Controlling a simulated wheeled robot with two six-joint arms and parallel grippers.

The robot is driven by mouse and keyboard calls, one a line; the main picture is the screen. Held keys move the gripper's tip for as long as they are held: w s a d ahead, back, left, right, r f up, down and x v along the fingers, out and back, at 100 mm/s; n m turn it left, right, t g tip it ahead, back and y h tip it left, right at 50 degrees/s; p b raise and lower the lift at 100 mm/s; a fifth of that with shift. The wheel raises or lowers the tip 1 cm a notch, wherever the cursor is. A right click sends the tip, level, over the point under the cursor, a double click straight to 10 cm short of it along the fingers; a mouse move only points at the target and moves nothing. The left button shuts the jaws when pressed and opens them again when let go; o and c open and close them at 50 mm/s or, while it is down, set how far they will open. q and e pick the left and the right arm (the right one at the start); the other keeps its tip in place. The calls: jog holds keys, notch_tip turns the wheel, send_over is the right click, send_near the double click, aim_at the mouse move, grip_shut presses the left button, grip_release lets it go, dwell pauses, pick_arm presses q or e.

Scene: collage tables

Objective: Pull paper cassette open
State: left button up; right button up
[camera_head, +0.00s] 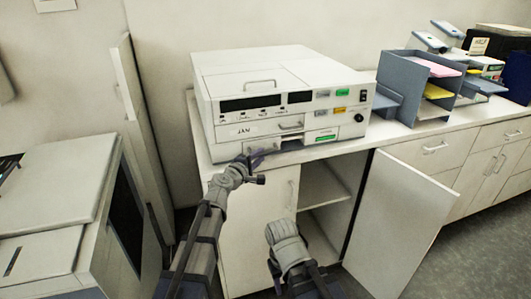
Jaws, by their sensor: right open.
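The white printer-like machine (280,95) stands on the counter. Low on its front is a paper cassette front with a small handle (291,126), and below that a dark slot (289,162) with a green label to its right. My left gripper (260,161) is at the lower front of the machine, by the slot's left side; its fingers are small and dark, and I cannot tell whether they touch or grip anything. My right gripper (284,233) is lower, in front of the cabinet, apart from the machine; its fingertips are mostly hidden by its own wrist.
The cabinet door (400,225) below the counter stands open to the right, showing shelves (322,185). A grey paper organizer (420,85) stands right of the machine. Another white machine (50,200) is at the left. A leaning panel (140,120) stands beside the counter.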

aim_at(265, 151)
pick_arm(q)
jog(key=x, duration=0.5)
jog(key=shift+b, duration=0.3)
grip_shut()
dwell(1.0)
